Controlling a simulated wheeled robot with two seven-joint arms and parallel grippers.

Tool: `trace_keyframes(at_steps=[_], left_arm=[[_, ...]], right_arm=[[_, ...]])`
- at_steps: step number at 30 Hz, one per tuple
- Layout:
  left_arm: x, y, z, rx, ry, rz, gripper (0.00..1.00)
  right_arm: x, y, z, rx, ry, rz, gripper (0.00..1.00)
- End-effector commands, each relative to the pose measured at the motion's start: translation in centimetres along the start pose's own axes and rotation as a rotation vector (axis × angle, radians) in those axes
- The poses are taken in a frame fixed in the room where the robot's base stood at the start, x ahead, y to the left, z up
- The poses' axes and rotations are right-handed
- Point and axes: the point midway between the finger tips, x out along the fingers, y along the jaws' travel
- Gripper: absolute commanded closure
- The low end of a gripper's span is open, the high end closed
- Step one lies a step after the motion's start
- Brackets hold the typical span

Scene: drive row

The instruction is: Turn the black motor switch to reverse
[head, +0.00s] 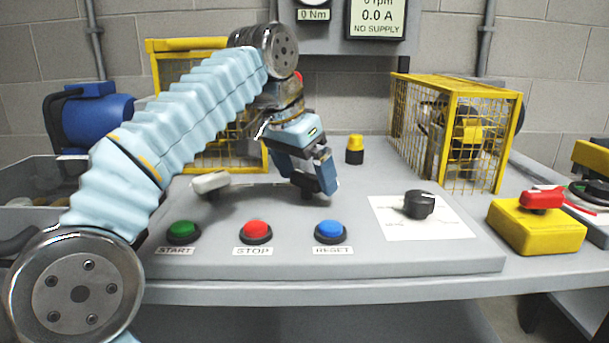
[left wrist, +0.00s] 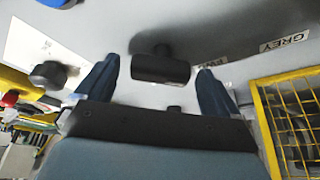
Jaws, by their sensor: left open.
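The black motor switch, a dark bar-shaped handle (left wrist: 160,68), shows in the left wrist view between the two blue-grey fingers of my left gripper (left wrist: 155,82). The fingers are open, one on each side of the handle, with gaps visible. In the head view my left gripper (head: 315,182) points down over the panel and largely hides this switch. I cannot tell how deep the fingers reach around it. A light grey switch handle (head: 210,183) lies left of the gripper in the head view. My right gripper is not in view.
Green (head: 184,232), red (head: 256,231) and blue (head: 331,231) buttons line the panel front. A black round knob (head: 420,204) sits on a white card to the right. A yellow cage (head: 456,130) and a yellow box with a red handle (head: 537,222) stand further right.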

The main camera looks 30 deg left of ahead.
Motion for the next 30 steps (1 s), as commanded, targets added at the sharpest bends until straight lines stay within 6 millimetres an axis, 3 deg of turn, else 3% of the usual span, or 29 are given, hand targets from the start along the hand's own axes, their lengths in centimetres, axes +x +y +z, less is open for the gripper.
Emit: trace_keyframes(at_steps=[5, 16, 30], left_arm=[[0.0, 0.0, 0.0, 0.0, 0.0, 0.0, 0.06], [-0.1, 0.0, 0.0, 0.0, 0.0, 0.0, 0.6], [-0.4, -0.2, -0.2, 0.119, -0.001, 0.05, 0.6]], right_arm=[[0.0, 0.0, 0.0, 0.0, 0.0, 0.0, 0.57], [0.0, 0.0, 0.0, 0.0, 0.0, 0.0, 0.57], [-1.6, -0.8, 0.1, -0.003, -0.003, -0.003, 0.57]])
